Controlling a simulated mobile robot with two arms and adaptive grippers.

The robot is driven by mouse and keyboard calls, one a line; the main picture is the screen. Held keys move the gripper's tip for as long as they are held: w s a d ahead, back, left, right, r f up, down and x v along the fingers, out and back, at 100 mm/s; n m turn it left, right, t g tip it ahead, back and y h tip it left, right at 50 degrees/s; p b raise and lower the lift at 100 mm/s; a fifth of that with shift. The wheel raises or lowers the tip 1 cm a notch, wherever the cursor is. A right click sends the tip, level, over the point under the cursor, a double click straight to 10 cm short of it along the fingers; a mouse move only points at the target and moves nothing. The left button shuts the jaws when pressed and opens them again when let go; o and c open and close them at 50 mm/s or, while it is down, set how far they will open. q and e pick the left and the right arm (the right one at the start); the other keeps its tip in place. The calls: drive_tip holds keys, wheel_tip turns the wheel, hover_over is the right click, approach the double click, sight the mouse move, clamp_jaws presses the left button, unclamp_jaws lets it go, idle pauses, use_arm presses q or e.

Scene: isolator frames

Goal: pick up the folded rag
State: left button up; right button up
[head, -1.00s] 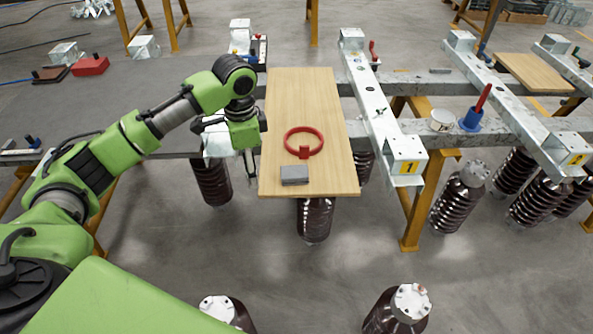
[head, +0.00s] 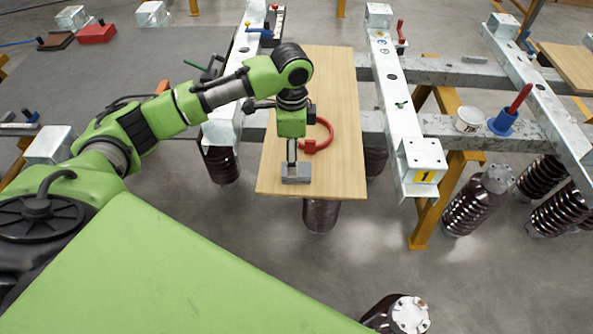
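The folded rag (head: 297,179) is a small grey block-like pad. It lies near the front edge of the wooden board (head: 341,110). My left gripper (head: 292,163) points down at the rag, in front of its far part in the head view. The fingers overlap the rag in the picture; I cannot tell whether they touch it or how far apart they are. My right gripper is out of view.
Steel beams run on both sides, with a white cup (head: 467,119) and a blue holder with a red handle (head: 505,121) at right.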

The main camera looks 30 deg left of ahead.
use_arm(q)
drive_tip(key=shift+w+f, duration=0.1)
drive_tip(key=shift+f, duration=0.7)
drive_tip(key=f, duration=0.4)
drive_tip(key=shift+w+f, duration=0.15)
drive_tip(key=shift+w, duration=0.05)
drive_tip(key=shift+f, duration=0.45)
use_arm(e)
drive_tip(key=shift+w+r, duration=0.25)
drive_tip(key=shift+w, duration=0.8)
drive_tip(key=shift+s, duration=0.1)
use_arm(q)
drive_tip(key=c, duration=1.1)
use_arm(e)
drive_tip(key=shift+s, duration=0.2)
